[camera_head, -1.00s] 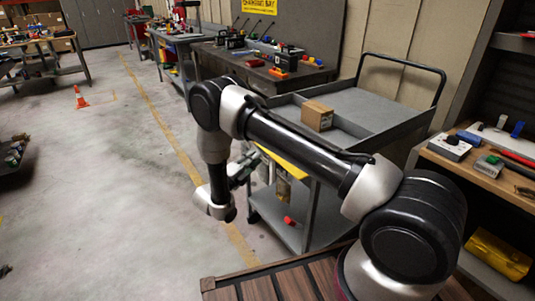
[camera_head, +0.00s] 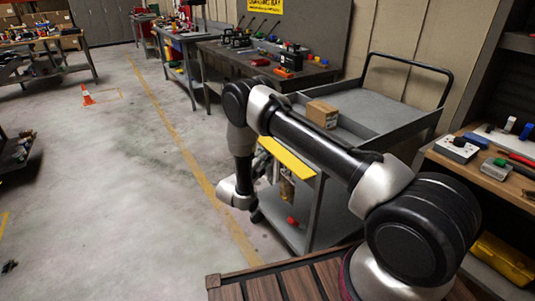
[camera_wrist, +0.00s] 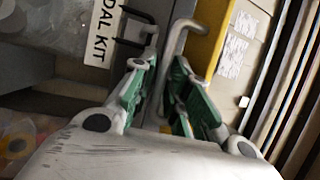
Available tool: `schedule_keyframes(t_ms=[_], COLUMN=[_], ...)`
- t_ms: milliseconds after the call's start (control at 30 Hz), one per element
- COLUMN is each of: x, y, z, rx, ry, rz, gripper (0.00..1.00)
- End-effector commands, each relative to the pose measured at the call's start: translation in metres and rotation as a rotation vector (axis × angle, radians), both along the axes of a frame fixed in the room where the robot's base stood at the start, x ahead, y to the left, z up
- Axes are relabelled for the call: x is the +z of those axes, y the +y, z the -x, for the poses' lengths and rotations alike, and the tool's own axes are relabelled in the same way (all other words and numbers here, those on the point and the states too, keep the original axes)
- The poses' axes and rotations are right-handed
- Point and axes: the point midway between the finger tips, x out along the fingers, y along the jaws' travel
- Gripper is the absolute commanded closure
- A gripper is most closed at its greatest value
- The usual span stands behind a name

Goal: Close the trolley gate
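The grey trolley (camera_head: 322,199) stands right of centre in the head view. A yellow panel (camera_head: 287,157), apparently its gate, shows at its near-left end below the top tray, partly behind my arm. In the wrist view the yellow edge (camera_wrist: 207,48) runs beside a bent grey handle (camera_wrist: 176,42). My gripper (camera_wrist: 164,70) has its green-padded fingers apart. The handle reaches down into the gap between them; contact is not clear. In the head view my gripper is mostly hidden by the wrist. The gate's exact angle cannot be told.
A cardboard box (camera_head: 322,114) sits in the trolley's top tray. A red item (camera_head: 292,221) lies on its lower shelf. A workbench (camera_head: 222,55) stands behind, and a shelf with tools (camera_head: 470,168) at right. The floor at left is mostly clear, with an orange cone (camera_head: 87,95).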

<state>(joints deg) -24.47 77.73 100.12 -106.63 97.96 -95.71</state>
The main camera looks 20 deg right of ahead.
Motion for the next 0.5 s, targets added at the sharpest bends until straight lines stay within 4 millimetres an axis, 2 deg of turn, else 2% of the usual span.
schedule_keyframes(t_ms=[67, 167, 500], x=[0.0001, 0.0001, 0.0007], y=[0.0001, 0.0002, 0.0008], z=[0.0001, 0.0001, 0.0003], rx=[0.0, 0.0, 0.0], ry=[0.0, -0.001, 0.004], rz=[0.0, -0.001, -0.014], gripper=[0.83, 0.99, 1.0])
